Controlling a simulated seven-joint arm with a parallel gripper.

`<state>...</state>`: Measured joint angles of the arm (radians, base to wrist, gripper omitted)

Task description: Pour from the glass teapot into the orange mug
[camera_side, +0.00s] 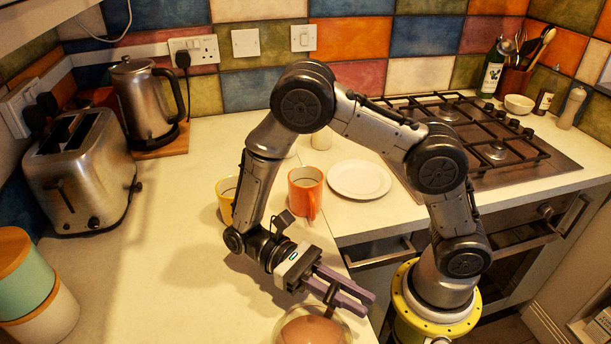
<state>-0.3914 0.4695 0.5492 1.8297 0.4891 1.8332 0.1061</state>
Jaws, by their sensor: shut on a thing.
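The orange mug (305,190) stands upright on the white counter, with its handle toward the lower right. The glass teapot (312,330) is at the bottom edge of the picture, with brown liquid inside; its lower part is cut off. My gripper (346,298) is over the teapot, nearer the front than the mug. Its purple fingers are shut on a dark part at the top of the teapot, which looks like its handle. Whether the teapot rests on the counter or hangs clear cannot be told.
A yellow mug (226,198) stands left of the orange mug, partly behind my arm. A white plate (359,179) lies to the right. A toaster (83,172), a kettle (146,103) and canisters (30,285) line the left. The hob (480,135) is behind right. The counter's left middle is clear.

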